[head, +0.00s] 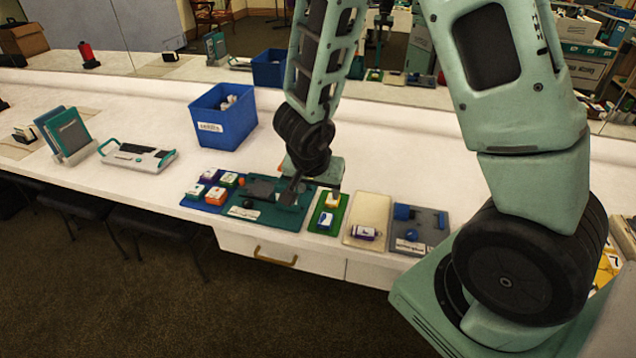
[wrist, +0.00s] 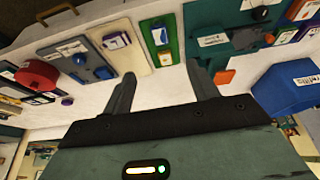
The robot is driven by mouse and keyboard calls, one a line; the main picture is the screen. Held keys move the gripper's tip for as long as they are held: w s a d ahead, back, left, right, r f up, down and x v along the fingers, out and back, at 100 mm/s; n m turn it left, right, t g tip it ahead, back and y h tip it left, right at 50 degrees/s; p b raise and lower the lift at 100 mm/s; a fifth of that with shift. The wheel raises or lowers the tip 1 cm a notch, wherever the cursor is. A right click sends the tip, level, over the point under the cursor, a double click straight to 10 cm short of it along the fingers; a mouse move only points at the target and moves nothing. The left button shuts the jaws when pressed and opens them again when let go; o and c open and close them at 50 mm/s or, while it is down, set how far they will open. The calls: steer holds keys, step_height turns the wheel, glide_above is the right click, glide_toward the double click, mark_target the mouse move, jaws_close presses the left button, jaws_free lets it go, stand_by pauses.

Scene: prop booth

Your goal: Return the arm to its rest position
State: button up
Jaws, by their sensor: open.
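My gripper (head: 296,190) is over the teal mat (head: 240,211) on the long white counter (head: 130,110) in the head view, partly hidden by its own wrist. The wrist view shows my gripper (wrist: 163,84) with its two dark fingers spread wide and nothing between them. The white counter front and mats lie beyond the fingers. My arm reaches down from the top of the head view, well out over the counter. How far the fingertips are above the mat is hard to tell.
A blue bin (head: 208,129) stands behind the mats. A mat with small boxes (head: 211,188) lies left, a green mat (head: 316,218), cream mat (head: 368,206) and grey board (head: 434,237) right. A white-teal device (head: 138,156) and upright folders (head: 68,133) stand farther left.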

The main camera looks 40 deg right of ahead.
stand_by(0.3)
steer(key=s+a+r+n+y, duration=0.2)
steer(key=a+r+n+y, duration=0.25)
steer(key=a, duration=0.55)
steer(key=s+a+r+n+y, duration=0.3)
steer(key=a+r+n, duration=0.15)
steer(key=a, duration=0.45)
steer(key=s+r+n+g+h, duration=0.2)
steer(key=s+n, duration=0.7)
steer(key=s, duration=0.5)
steer(key=shift+s+d+r+g+h, duration=0.25)
steer(key=shift+r+g+h, duration=0.15)
steer(key=shift+r+h, duration=0.3)
